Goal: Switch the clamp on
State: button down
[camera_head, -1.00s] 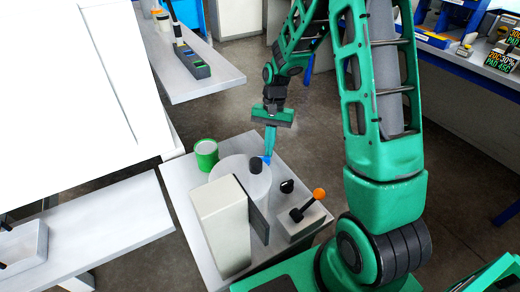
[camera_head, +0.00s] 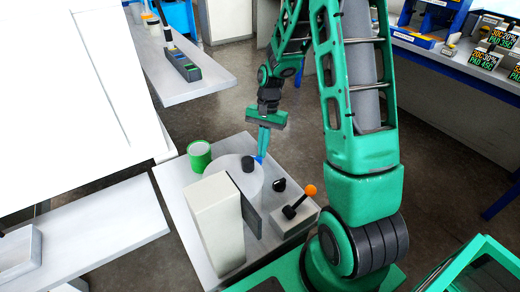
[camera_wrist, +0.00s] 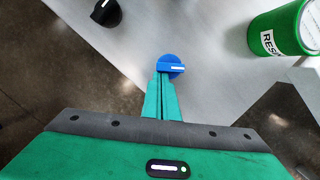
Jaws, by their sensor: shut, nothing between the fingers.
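My gripper (camera_head: 262,150) points down, its two green fingers shut together with nothing between them. In the wrist view, its fingertips (camera_wrist: 164,80) are at a blue knob (camera_wrist: 172,64) with a white mark; I cannot tell if they touch it. In the head view only a bit of the blue knob (camera_head: 259,160) shows beside the fingertips. A black knob (camera_head: 279,185) sits nearer to me on the same bench; it also shows in the wrist view (camera_wrist: 106,12). No part is clearly labelled as the clamp.
The grey bench (camera_head: 175,180) carries a round plate with a black cylinder (camera_head: 247,163), a pale upright box (camera_head: 214,220), an orange-balled lever (camera_head: 311,190) and a green can (camera_head: 199,154). In the wrist view the can (camera_wrist: 285,28) is at upper right. Open floor lies beyond the bench.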

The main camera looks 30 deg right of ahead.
jog(key=shift+a, duration=0.1)
jog(key=shift+w+a, duration=0.25)
jog(key=shift+a, duration=0.6)
jog(key=shift+w+d, duration=0.3)
jog(key=shift+d, duration=0.05)
jog(key=w+d, duration=0.1)
jog(key=w+d+r, duration=0.1)
jog(key=d, duration=0.1)
jog(key=shift+w+d, duration=0.3)
jog(key=shift+w, duration=0.05)
jog(key=s+v, duration=0.1)
jog(key=v, duration=0.7)
jog(key=shift+w+d+r, duration=0.25)
jog(key=shift+w+r, duration=0.1)
jog(key=shift+r, duration=0.1)
